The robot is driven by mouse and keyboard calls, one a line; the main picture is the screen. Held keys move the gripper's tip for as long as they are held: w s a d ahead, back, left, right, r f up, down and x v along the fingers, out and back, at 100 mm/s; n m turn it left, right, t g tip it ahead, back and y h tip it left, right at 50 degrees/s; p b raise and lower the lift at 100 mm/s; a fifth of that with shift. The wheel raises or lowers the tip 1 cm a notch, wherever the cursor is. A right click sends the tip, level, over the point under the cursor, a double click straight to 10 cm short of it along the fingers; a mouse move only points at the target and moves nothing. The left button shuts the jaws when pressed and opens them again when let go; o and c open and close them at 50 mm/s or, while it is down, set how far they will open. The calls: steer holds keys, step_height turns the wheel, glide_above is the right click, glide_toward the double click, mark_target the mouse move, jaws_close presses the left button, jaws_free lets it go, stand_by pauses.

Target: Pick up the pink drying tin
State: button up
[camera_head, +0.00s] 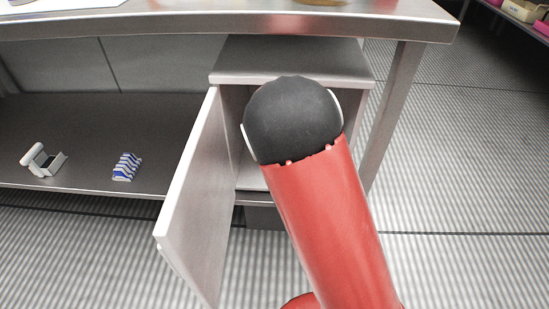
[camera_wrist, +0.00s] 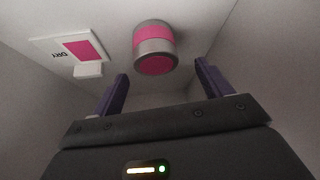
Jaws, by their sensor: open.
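The pink drying tin (camera_wrist: 154,42) is a short cylinder with a pink band, silver-grey bands and a pink end face. In the wrist view it stands inside a pale compartment, just beyond my gripper (camera_wrist: 161,72). My gripper is open, with its two dark purple fingers apart and nothing between them. The tin lines up with the gap between the fingertips, and I see no contact. In the head view my red and black arm reaches into the open cabinet (camera_head: 290,62) and hides the gripper and the tin.
A white card with a pink patch and upside-down "DRY" lettering (camera_wrist: 72,48) is left of the tin. The cabinet door (camera_head: 190,190) stands open left of my arm. A blue-striped item (camera_head: 127,167) and a white holder (camera_head: 42,160) lie on the lower shelf. A steel table (camera_head: 230,24) runs above.

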steer(key=b+x, duration=0.1)
steer(key=x, duration=0.4)
steer(key=shift+d+f+b, duration=0.2)
steer(key=shift+f+b, duration=0.15)
steer(key=shift+f, duration=0.1)
steer(key=shift+r, duration=0.1)
steer(key=c, duration=1.1)
